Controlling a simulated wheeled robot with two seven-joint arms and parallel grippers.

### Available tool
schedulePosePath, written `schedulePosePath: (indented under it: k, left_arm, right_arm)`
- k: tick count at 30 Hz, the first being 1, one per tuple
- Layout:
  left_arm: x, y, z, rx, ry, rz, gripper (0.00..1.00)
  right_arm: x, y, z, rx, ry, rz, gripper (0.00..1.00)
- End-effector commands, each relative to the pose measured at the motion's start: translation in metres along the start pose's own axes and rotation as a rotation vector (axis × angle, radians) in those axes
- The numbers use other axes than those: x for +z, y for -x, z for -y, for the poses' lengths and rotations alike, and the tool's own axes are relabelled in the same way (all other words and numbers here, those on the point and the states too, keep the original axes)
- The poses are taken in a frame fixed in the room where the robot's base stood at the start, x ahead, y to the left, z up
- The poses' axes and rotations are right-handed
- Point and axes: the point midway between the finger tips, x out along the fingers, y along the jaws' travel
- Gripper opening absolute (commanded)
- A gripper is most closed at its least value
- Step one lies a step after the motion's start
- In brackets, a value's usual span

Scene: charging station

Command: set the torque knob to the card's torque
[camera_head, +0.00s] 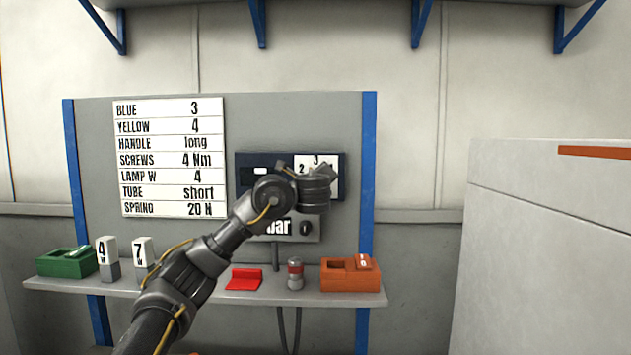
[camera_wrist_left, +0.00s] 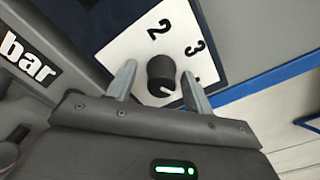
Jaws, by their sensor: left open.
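The torque knob (camera_wrist_left: 161,73) is a round black knob on a white dial plate (camera_wrist_left: 130,48). In the left wrist view the numbers 2 and 3 are readable, and a further mark is mostly hidden by a finger. A pale pointer line shows low on the knob; I cannot tell which number it meets. My left gripper (camera_wrist_left: 159,70) is open, with one finger on each side of the knob; contact is not clear. In the head view the gripper (camera_head: 320,174) covers the knob and much of the dial (camera_head: 316,160). The card (camera_head: 170,157) reads "SCREWS 4 Nm".
A "bar" panel with a black knob (camera_head: 306,228) is just below the dial. The shelf (camera_head: 215,294) holds a green box (camera_head: 66,263), numbered blocks, a red holder (camera_head: 244,279), a small red-and-grey cylinder (camera_head: 295,274) and an orange box (camera_head: 345,279). A large white cabinet (camera_head: 550,250) stands right.

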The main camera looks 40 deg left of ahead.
Motion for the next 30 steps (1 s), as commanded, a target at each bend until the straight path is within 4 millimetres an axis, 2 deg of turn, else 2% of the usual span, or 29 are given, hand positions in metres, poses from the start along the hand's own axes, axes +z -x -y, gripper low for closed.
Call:
schedulePosePath:
  k: [5,10,25,30]
  left_arm:
    - [0.000,0.001,0.001,-0.001,0.002,0.000,0.52]
    - [-0.002,0.010,0.002,-0.003,0.003,-0.005,0.52]
    - [-0.002,0.066,0.004,-0.011,0.005,-0.005,0.52]
    - [-0.001,0.083,-0.001,-0.001,0.006,-0.003,0.52]
  right_arm:
    - [0.000,0.000,0.000,0.000,0.000,0.000,0.36]
    - [0.000,-0.001,0.000,0.000,0.000,0.000,0.36]
    - [0.000,-0.002,0.000,0.000,0.000,0.000,0.36]
    - [0.000,-0.002,0.000,0.000,0.000,0.000,0.36]
